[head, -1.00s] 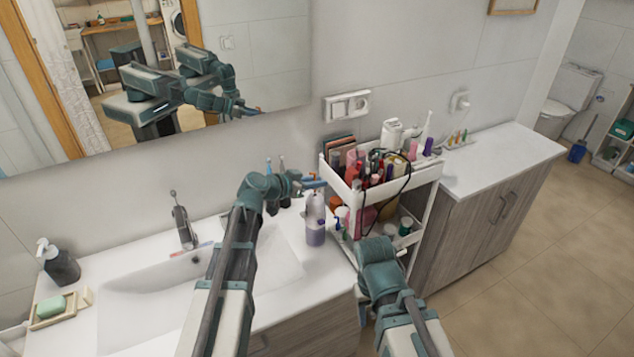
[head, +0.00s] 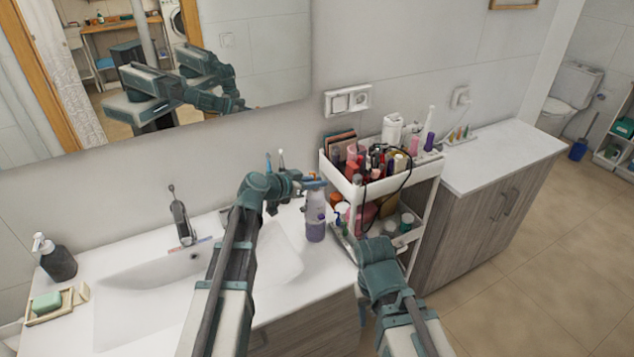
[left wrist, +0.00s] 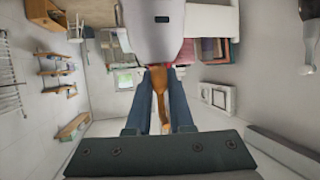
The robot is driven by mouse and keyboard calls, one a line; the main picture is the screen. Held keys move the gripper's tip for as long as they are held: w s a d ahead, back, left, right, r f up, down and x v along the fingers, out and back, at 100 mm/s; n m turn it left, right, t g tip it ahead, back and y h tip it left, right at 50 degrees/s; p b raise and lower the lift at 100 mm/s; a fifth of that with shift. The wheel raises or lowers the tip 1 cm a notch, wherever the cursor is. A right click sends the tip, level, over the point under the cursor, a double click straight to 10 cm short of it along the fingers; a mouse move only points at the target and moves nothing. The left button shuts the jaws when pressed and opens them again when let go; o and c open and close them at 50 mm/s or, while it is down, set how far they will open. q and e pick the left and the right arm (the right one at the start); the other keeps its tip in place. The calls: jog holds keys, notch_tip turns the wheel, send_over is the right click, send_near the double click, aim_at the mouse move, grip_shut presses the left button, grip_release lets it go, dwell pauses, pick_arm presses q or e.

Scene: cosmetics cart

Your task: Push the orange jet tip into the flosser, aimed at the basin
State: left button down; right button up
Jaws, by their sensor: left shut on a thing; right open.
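The orange jet tip (left wrist: 158,92) is between the blue fingers of my left gripper (left wrist: 160,95) in the left wrist view. Its wider end lies against the edge of a pale grey body, which I take to be the flosser (left wrist: 152,28); how deep it sits is hidden. In the head view my left gripper (head: 314,184) is shut right over the top of the flosser (head: 315,222), which stands upright with a purple lower part on the counter. The basin (head: 150,295) is to the left, partly behind my left arm. My right gripper (head: 370,246) is open, low in front of the cart.
A white cart (head: 350,188) crowded with cosmetics and a dark cable stands right of the flosser. The tap (head: 181,218) is behind the basin. A soap pump (head: 58,260) and soap dish (head: 45,309) sit at the left. The right counter (head: 505,155) is mostly clear.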

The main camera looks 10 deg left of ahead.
pick_arm(q)
jog(key=shift+f, duration=0.2)
jog(key=c, duration=0.7)
grip_release()
jog(key=shift+r, duration=0.1)
jog(key=p+v, duration=0.5)
jog(key=v, duration=0.8)
jog(key=shift+s+a, duration=0.2)
jog(key=shift+s, duration=0.05)
